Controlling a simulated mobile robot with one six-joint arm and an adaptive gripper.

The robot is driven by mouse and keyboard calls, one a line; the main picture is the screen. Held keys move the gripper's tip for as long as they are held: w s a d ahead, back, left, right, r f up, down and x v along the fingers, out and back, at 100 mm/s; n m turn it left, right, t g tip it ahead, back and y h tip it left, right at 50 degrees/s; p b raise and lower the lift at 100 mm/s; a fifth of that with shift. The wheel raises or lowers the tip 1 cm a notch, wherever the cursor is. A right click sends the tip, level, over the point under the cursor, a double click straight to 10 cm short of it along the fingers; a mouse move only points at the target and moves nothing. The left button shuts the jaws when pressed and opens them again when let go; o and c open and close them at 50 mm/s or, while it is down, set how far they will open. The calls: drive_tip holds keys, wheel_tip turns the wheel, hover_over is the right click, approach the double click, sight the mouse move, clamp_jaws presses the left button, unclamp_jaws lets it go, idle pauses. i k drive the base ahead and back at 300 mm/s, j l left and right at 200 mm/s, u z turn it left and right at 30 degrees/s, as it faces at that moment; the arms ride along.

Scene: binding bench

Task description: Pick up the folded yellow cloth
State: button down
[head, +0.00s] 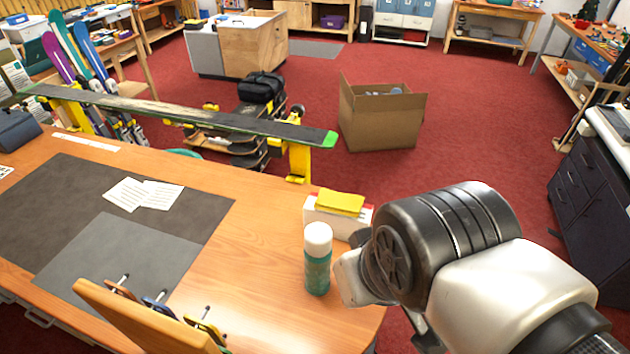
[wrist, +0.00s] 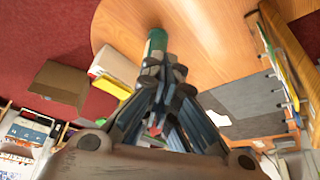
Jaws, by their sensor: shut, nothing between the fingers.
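The folded yellow cloth (head: 340,202) lies on top of a white and red box (head: 335,224) near the right end of the wooden bench. In the wrist view the cloth (wrist: 110,87) is a yellow strip along the white box (wrist: 115,65), left of my gripper. My gripper (wrist: 164,72) is shut and empty, apart from the cloth. Its fingertips overlap the teal bottle (wrist: 157,40) in that view; I cannot tell whether they touch it. In the head view my arm hides the fingers.
The teal bottle with a white cap (head: 317,258) stands just in front of the box. A grey mat (head: 60,205) with papers (head: 145,194) covers the bench's left part. Clamps (head: 155,305) stand at the near edge. An open cardboard box (head: 380,125) is on the red floor beyond.

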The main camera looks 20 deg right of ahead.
sight(328, 201)
drive_tip(key=l+u, duration=0.15)
drive_tip(key=l, duration=0.25)
drive_tip(key=k+l+u, duration=0.15)
drive_tip(key=l, duration=0.3)
drive_tip(key=k+l+u, duration=0.15)
drive_tip(key=l, duration=0.25)
drive_tip(key=k+l+u, duration=0.15)
drive_tip(key=l, duration=0.25)
drive_tip(key=i+l+u, duration=0.2)
drive_tip(key=i+l, duration=0.15)
drive_tip(key=i+l+u, duration=0.25)
drive_tip(key=l, duration=0.3)
